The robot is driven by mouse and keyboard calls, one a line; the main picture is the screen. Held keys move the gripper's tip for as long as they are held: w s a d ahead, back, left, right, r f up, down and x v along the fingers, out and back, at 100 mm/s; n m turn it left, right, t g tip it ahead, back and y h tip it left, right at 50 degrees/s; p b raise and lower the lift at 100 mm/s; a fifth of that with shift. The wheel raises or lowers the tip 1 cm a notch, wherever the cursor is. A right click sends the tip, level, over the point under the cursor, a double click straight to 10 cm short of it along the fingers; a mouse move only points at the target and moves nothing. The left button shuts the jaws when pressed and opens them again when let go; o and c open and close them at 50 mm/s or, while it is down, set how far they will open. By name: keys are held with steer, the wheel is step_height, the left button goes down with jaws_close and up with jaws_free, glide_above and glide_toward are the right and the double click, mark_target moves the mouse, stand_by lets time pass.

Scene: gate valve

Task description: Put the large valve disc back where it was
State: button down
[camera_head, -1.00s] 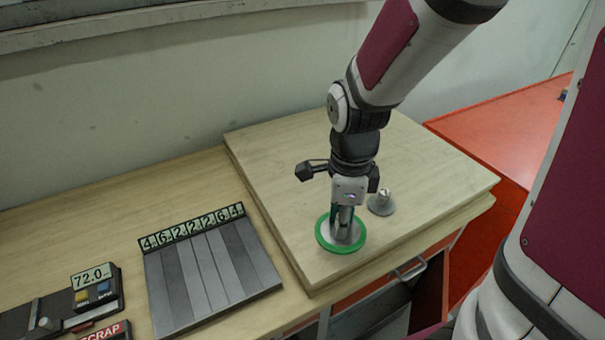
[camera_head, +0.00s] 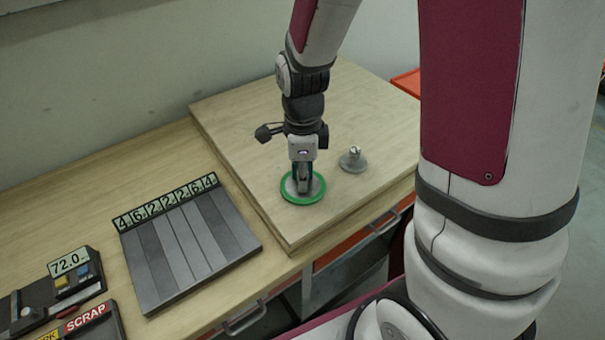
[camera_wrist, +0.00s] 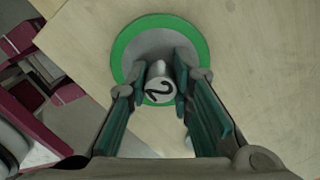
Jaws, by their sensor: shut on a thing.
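The large valve disc (camera_head: 316,192) is grey with a green ring at its rim. It lies at or just above the raised wooden board (camera_head: 240,110), near the board's front left part; I cannot tell whether it touches. My gripper (camera_head: 303,186) points straight down over the disc's middle. In the wrist view the disc (camera_wrist: 197,45) fills the upper middle, and my gripper (camera_wrist: 160,82) is shut on its upright stem (camera_wrist: 160,88), whose top is marked with a 2. A smaller grey disc with a stem (camera_head: 353,161) stands on the board to the right.
A dark slotted rack (camera_head: 188,245) with a row of number labels (camera_head: 165,203) lies on the table left of the board. A scale reading 72.0 (camera_head: 70,263) and a SCRAP-labelled bin (camera_head: 88,318) are at the lower left. The board's back is clear.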

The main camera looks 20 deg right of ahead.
steer(key=c, duration=1.4)
jaws_free()
steer(key=shift+f, duration=0.1)
step_height(320, 180, up, 12)
steer(key=shift+s+r+n+t, duration=0.95)
steer(key=shift+s+r+n, duration=1.05)
steer(key=shift+n, duration=1.75)
steer(key=shift+s+r+n+t, duration=0.9)
steer(key=shift+s+r+n, duration=1.1)
steer(key=shift+n, duration=1.8)
steer(key=shift+s+r+n+t, duration=0.95)
steer(key=shift+s+r+n, duration=0.6)
steer(key=shift+s+n, duration=1.55)
steer(key=shift+w+n, duration=0.65)
